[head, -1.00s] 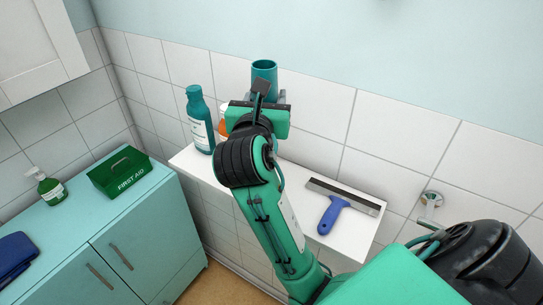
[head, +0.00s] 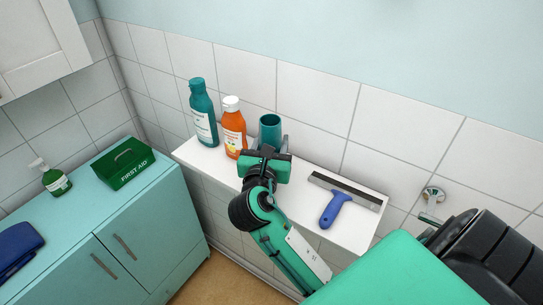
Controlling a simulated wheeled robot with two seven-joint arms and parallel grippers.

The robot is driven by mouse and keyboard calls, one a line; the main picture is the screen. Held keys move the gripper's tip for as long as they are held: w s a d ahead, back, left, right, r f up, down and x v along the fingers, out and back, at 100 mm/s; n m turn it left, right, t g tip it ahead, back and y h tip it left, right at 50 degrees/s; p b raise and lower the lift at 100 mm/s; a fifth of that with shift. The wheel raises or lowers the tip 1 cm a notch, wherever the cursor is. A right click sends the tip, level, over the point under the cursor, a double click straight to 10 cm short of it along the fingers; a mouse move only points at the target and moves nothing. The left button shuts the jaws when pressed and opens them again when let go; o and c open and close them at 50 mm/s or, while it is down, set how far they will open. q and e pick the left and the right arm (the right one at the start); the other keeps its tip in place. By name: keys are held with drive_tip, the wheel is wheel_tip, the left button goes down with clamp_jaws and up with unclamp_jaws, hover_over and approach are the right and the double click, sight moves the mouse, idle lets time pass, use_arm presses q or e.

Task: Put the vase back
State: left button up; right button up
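The vase (head: 270,128) is a plain teal cylinder with an open top. It is upright over the white wall shelf (head: 330,223), right of the orange bottle. My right gripper (head: 269,146) comes in from the lower right, with its fingers on either side of the vase, shut on it. The gripper hides the vase's lower part, so I cannot tell whether its base touches the shelf. My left gripper is not in view.
On the shelf, a teal bottle (head: 203,117) and an orange bottle (head: 233,128) stand left of the vase. A blue-handled scraper (head: 336,207) lies to the right. A green first aid box (head: 124,164) and a soap bottle (head: 54,181) stand on the cabinet (head: 160,215).

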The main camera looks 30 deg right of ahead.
drive_tip(key=shift+f, duration=2.25)
drive_tip(key=o, duration=1.2)
drive_tip(key=shift+f, duration=0.15)
drive_tip(key=b+v, duration=0.3)
drive_tip(key=v, duration=0.9)
drive_tip(key=shift+r, duration=0.2)
